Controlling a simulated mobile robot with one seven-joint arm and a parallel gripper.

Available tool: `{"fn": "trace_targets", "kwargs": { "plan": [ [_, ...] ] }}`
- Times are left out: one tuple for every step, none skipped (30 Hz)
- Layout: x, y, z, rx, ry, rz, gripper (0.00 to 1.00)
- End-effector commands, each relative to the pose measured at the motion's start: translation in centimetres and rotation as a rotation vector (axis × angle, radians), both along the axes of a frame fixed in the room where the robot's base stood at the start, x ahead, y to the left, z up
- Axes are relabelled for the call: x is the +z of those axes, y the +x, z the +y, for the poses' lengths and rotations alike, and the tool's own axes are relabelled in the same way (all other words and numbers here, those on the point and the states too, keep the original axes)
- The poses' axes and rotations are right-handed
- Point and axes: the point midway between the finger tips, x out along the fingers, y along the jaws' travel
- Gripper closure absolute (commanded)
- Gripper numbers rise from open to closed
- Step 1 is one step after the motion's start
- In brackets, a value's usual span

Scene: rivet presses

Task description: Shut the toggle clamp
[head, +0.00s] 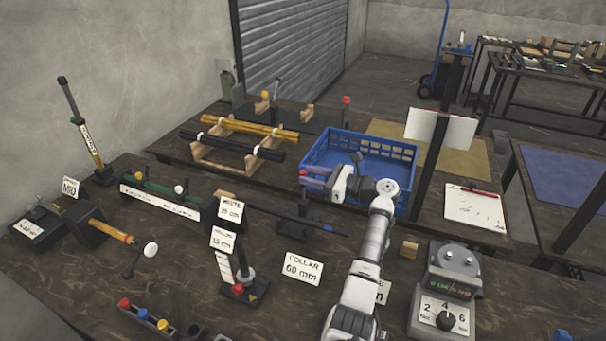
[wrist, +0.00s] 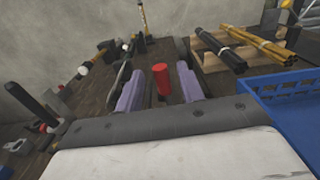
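The toggle clamp (head: 297,226) appears to be the dark fixture at the middle of the front table, behind the "COLLAR 60 mm" card, with a dark rod beside it. Its red handle tip (head: 303,172) stands up near my gripper. In the wrist view the red handle (wrist: 161,82) shows between my two purple fingers, with a gap on both sides. My gripper (head: 314,179) is open, its fingers (wrist: 159,88) apart. I cannot tell from these frames whether the handle is fully between the fingertips or just beyond them. The clamp's base is hidden in the wrist view.
A blue crate (head: 358,157) stands close behind my gripper. Wooden stands (head: 215,158) with yellow and black rods are at back left. Label cards (head: 301,267) and a dial unit (head: 446,290) stand on the front table. A dark post (head: 446,125) rises right of the crate.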

Motion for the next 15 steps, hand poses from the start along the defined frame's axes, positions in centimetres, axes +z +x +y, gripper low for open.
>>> {"fn": "trace_targets", "kwargs": {
  "plan": [
    [-0.2,0.3,0.8,0.002,0.000,-0.001,0.62],
    [-0.3,0.4,1.1,0.002,-0.001,-0.002,0.62],
    [-0.2,0.6,1.5,0.001,-0.001,-0.002,0.62],
    [-0.2,0.8,1.8,0.000,-0.001,-0.002,0.62],
    [-0.1,0.8,2.0,0.000,-0.001,-0.002,0.62],
    [-0.1,0.9,2.2,0.000,0.000,-0.001,0.62],
    [-0.1,1.0,2.4,0.000,0.000,-0.001,0.62],
    [0.0,1.0,2.5,0.000,0.000,-0.001,0.62],
    [0.0,1.1,2.6,0.000,0.000,-0.001,0.62],
    [0.0,1.1,2.6,0.000,0.000,0.000,0.62],
    [0.0,1.1,2.6,-0.001,0.000,0.000,0.62],
    [0.1,1.1,2.6,-0.001,0.000,0.000,0.62],
    [0.1,1.1,2.6,-0.001,0.000,0.000,0.62],
    [0.1,1.1,2.6,-0.001,0.000,0.000,0.62],
    [0.1,1.1,2.6,-0.001,0.000,0.000,0.62]
  ]
}}
